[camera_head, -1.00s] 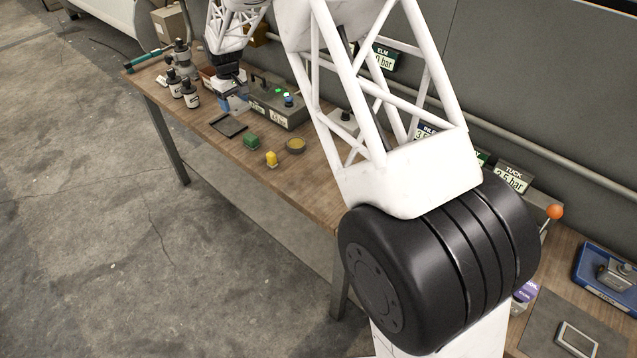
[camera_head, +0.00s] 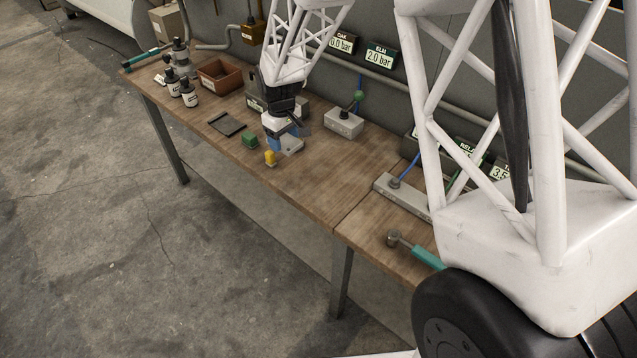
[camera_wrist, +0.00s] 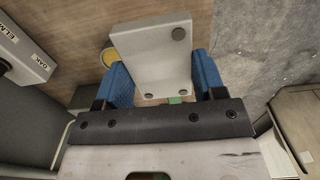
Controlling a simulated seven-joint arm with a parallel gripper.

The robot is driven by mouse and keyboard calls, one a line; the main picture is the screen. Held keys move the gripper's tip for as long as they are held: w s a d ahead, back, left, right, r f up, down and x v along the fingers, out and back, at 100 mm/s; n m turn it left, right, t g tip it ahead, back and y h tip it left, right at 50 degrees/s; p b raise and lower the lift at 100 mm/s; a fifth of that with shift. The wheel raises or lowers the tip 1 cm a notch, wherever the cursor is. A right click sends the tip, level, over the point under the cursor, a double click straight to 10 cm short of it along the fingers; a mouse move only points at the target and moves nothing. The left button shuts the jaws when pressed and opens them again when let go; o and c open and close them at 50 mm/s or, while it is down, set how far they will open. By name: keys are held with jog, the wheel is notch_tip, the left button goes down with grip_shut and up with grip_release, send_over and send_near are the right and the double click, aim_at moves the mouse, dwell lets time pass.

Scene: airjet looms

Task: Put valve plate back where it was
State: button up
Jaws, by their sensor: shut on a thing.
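My gripper (camera_head: 283,142) is shut on the grey valve plate (camera_head: 291,147), near the front edge of the bench. The plate seems to be above the bench top; the exact gap cannot be told.
A dark flat tray (camera_head: 227,123) and a brown bin (camera_head: 220,76) lie farther left. A grey box (camera_head: 343,123) stands to the right. The bench front-right of my gripper is clear.

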jog(key=s+d+f, duration=0.1)
jog(key=s+d, duration=0.3)
jog(key=s, duration=0.3)
jog(key=s+d+f, duration=0.1)
jog(key=s+d, duration=0.3)
jog(key=s, duration=0.4)
jog(key=s+d+f, duration=0.2)
jog(key=s+d, duration=0.2)
jog(key=s, duration=0.3)
jog(key=shift+s+d, duration=0.25)
jog(key=shift+s, duration=0.1)
send_over(318, 184)
jog(key=shift+w+f, duration=0.15)
jog(key=shift+f, duration=0.6)
jog(key=shift+f, duration=1.75)
jog(key=shift+f, duration=0.15)
jog(key=o, duration=1.1)
jog(key=shift+c, duration=0.2)
